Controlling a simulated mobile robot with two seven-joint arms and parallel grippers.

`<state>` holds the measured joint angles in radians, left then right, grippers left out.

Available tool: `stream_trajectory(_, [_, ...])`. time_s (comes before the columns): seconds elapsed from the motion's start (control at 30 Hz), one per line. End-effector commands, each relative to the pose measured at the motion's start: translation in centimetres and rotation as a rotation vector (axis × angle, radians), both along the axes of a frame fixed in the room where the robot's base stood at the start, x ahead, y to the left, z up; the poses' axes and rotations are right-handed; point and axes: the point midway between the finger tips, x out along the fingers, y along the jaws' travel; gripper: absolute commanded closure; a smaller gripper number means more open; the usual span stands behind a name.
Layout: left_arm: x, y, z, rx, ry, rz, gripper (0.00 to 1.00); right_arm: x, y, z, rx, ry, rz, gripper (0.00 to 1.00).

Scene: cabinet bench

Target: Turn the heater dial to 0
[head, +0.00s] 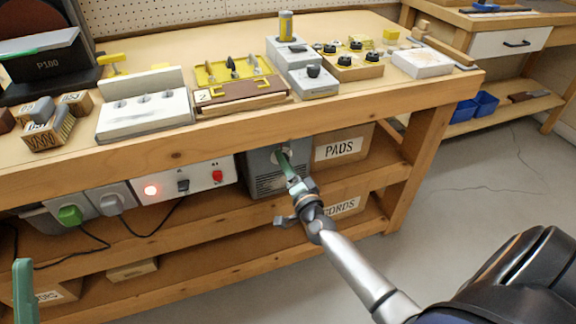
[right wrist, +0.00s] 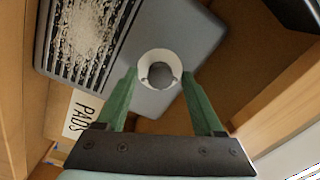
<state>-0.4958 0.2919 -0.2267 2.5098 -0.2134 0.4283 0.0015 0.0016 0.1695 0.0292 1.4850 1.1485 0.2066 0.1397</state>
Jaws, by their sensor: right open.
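The heater (head: 262,178) is a grey box with a dark vent grille, on the shelf under the bench top. Its dial (right wrist: 160,76) is a dark grey knob on a round white plate, beside the grille in the right wrist view. My right gripper (head: 285,163) reaches in front of the heater and partly hides the dial in the head view. In the right wrist view its green fingers (right wrist: 159,80) are open, one on each side of the dial, with gaps between them and the knob. The dial's number marks cannot be read. A green finger of my left gripper (head: 24,290) shows at the lower left.
A box marked PADS (head: 340,147) stands right beside the heater. A power strip (head: 182,183) with a lit red lamp and plugs is to its left. The bench top edge (head: 350,112) overhangs the heater. The floor (head: 480,205) at right is clear.

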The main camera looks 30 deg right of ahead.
Motion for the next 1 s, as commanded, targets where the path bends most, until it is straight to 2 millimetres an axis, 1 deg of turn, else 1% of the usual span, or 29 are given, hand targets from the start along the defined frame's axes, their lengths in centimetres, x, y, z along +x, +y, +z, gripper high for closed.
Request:
stream_trajectory(0.17, [0.0, 0.0, 0.4, 0.003, -0.003, 0.002, 0.50, -1.3, 0.3, 0.0, -0.001, 0.003, 0.001, 0.31])
stream_trajectory(0.27, [0.0, 0.0, 0.9, 0.008, -0.006, 0.005, 0.50, -2.9, 0.6, 0.0, -0.001, 0.004, 0.000, 0.31])
stream_trajectory(0.5, [0.0, 0.1, 1.8, 0.018, -0.015, 0.015, 0.50, -7.8, 1.7, -0.2, -0.001, 0.003, 0.002, 0.31])
stream_trajectory(0.6, [-0.1, 0.1, 2.0, 0.020, -0.018, 0.018, 0.50, -9.5, 2.1, -0.3, 0.000, 0.003, 0.002, 0.31])
stream_trajectory(0.7, [-0.1, 0.1, 2.1, 0.019, -0.018, 0.022, 0.50, -10.8, 2.4, -0.4, -0.001, 0.002, 0.001, 0.31])
stream_trajectory(0.83, [-0.1, 0.2, 2.2, 0.019, -0.016, 0.025, 0.50, -11.8, 2.6, -0.4, -0.001, 0.002, 0.000, 0.31])
stream_trajectory(1.0, [-0.1, 0.2, 2.1, 0.016, -0.013, 0.027, 0.50, -12.2, 2.7, -0.4, 0.000, -0.001, 0.000, 0.31])
